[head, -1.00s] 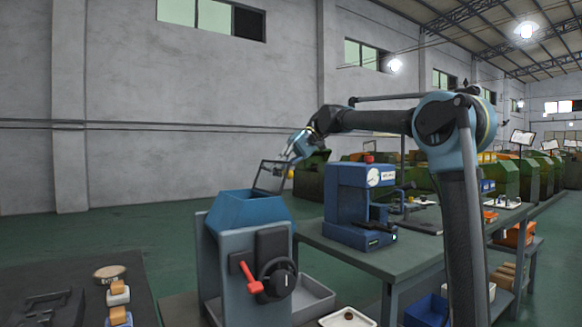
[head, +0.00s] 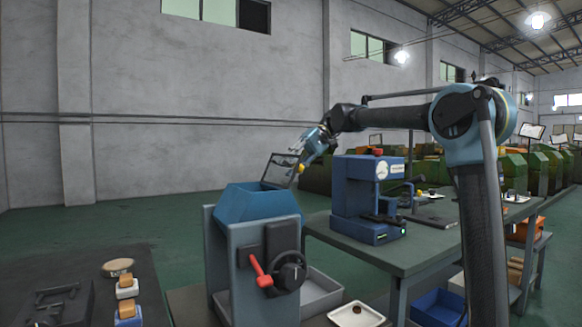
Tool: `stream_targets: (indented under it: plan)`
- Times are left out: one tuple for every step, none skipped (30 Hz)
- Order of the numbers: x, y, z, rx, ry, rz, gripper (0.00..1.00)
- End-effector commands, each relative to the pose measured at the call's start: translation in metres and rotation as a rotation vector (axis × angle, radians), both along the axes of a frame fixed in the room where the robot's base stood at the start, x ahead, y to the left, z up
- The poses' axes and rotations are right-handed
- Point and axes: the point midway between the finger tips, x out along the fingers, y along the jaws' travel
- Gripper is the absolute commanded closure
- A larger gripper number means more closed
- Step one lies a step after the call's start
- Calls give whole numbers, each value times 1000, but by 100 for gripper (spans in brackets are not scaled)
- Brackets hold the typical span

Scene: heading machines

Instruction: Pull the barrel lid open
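The barrel (head: 258,204) is a blue angular drum in a grey stand, left of centre in the head view. Its lid (head: 280,168) is a dark-framed panel that stands raised and tilted above the barrel's back right edge. The barrel's inside is hidden. My gripper (head: 299,172) is at the lid's right side, overlapping or touching its edge in the picture. It is too small to tell whether the fingers are open or shut on the lid.
A red lever (head: 260,272) and dark dial (head: 290,273) are on the stand's front. A blue machine (head: 366,200) stands on the bench (head: 430,248) at right. A dark table with small blocks (head: 127,300) is at lower left. Open green floor lies behind.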

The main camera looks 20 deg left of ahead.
Motion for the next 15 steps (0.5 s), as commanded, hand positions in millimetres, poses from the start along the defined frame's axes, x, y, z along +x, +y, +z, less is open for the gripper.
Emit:
stream_targets:
  plan:
    - [1,0,-1,-1,-2,-2,70]
    - [1,0,-1,-1,-2,-2,70]
    - [1,0,0,0,-1,-2,70]
    - [0,0,0,0,-1,-1,70]
    - [0,0,0,0,-1,-1,70]
    - [0,0,1,0,0,-1,70]
    - [0,0,1,0,0,0,70]
    - [-1,0,1,1,0,1,70]
    - [-1,0,1,1,0,1,70]
    - [-1,0,1,1,0,1,70]
    - [-1,0,1,1,1,1,70]
    - [-1,0,2,1,1,1,70]
    - [-1,0,2,1,1,1,70]
    - [-1,1,2,1,1,1,70]
    - [-1,0,2,1,1,1,70]
